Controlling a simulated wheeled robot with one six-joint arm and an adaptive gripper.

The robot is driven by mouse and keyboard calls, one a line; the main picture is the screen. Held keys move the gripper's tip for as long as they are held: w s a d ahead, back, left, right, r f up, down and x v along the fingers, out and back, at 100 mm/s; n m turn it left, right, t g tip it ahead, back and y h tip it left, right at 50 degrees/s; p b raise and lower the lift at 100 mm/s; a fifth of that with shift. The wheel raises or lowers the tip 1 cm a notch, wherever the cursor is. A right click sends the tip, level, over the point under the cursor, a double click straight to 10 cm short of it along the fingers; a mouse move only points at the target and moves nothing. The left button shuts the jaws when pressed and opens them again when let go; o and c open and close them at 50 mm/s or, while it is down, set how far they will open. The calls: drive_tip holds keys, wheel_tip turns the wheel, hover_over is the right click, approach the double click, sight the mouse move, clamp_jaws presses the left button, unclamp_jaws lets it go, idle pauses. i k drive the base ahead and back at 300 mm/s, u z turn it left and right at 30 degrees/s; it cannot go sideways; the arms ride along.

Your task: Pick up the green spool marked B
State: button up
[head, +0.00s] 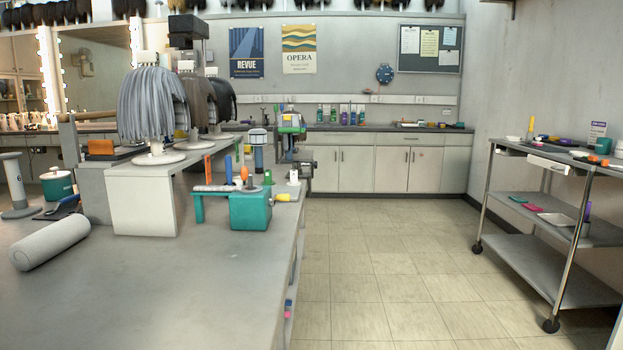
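I see no spool on which I can read a letter B. A dark green round object (57,185) with a pale band stands on the grey worktop at the far left; it may be a spool or a tub, and I cannot read any mark on it. A light grey spool-shaped object (17,188) with a dark mark stands to its left. Small green pieces lie among the clutter near the teal block, too small to identify. My gripper is not in view.
A grey roll (49,243) lies on the grey worktop (160,290). Wigs (152,103) stand on a white riser (142,204), with a teal block (251,208) to the right. A wheeled cart (545,217) stands right. The tiled floor (400,270) between is clear.

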sight(267, 182)
drive_tip(key=z, duration=0.6)
drive_tip(key=i, duration=3.6)
drive_tip(key=u, duration=3.95)
